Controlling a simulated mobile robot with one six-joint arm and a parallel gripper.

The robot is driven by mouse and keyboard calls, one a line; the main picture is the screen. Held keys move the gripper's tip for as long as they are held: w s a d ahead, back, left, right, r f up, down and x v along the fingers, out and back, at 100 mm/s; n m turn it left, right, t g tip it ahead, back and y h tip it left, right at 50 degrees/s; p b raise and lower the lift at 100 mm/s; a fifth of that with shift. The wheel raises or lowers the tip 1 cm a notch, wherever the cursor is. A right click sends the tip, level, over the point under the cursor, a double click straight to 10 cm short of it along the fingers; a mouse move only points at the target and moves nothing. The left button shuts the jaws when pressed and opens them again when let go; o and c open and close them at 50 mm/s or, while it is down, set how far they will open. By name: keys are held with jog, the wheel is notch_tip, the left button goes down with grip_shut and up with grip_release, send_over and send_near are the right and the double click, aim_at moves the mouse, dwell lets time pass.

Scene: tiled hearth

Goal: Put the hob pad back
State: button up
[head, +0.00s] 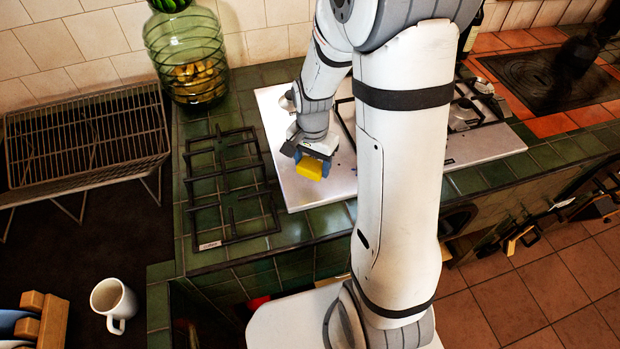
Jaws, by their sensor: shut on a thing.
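My gripper (313,161) is shut on a small yellow block-shaped pad (310,169), which I take for the hob pad. It is over the left part of the white hob (292,189). I cannot tell whether the pad touches the hob surface or is held just above it. A black hob grate (229,199) lies on the green tiles to the left of the hob. My arm hides the middle of the hob; part of its right side, with a burner (463,114), shows.
A wire rack (85,135) stands at the left. A white mug (112,300) is on the dark surface at lower left, near a wooden holder (45,318). A green glass jar (186,58) stands behind the grate. A dark plate (550,80) is set in red tiles at right.

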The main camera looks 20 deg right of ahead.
aim_at(312, 184)
jog(key=shift+f, duration=2.75)
jog(key=shift+f, duration=0.2)
jog(key=o, duration=0.9)
jog(key=shift+o, duration=0.2)
jog(key=shift+r, duration=0.15)
